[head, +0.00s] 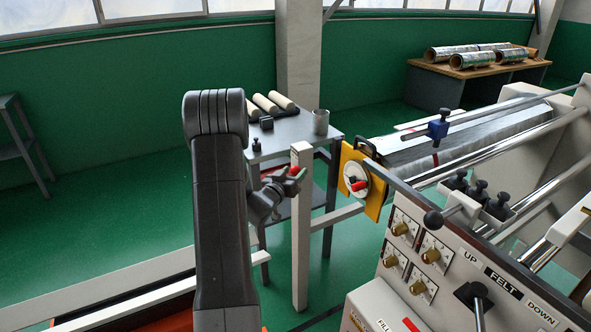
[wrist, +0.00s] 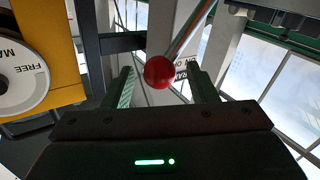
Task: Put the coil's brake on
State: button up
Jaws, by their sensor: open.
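A red ball knob (wrist: 159,72) sits between the spread fingers of my gripper (wrist: 164,86) in the wrist view, with a gap on each side. A thin rod runs from it up and to the right, past a small label with partly hidden lettering (wrist: 181,70). In the head view, my open gripper (head: 284,180) is beside the white post (head: 301,235), and the red knob (head: 294,171) shows at its fingers. To the right, a white dial (head: 353,176) with a red pointer is on a yellow plate (head: 376,206). The dial (wrist: 20,75) reads "FREE" in the wrist view.
A side table (head: 300,128) with pale rolls and a metal cup stands behind the post. The machine's control panel (head: 425,260) with several knobs is at right. Foil rolls (head: 497,55) lie on a far bench. Green floor is open at left.

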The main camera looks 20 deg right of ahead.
aim_at(294, 167)
jog(key=shift+x, duration=1)
grip_shut()
jog(key=shift+w+r+p, duration=0.2)
jog(key=shift+r+p, duration=0.15)
jog(key=shift+p, duration=0.5)
jog(key=shift+w+a+r+n+g+p, duration=0.15)
jog(key=shift+w+n+g+p, duration=0.2)
jog(key=shift+n+p, duration=0.2)
jog(key=shift+w+y, duration=0.1)
jog(key=shift+y, duration=0.2)
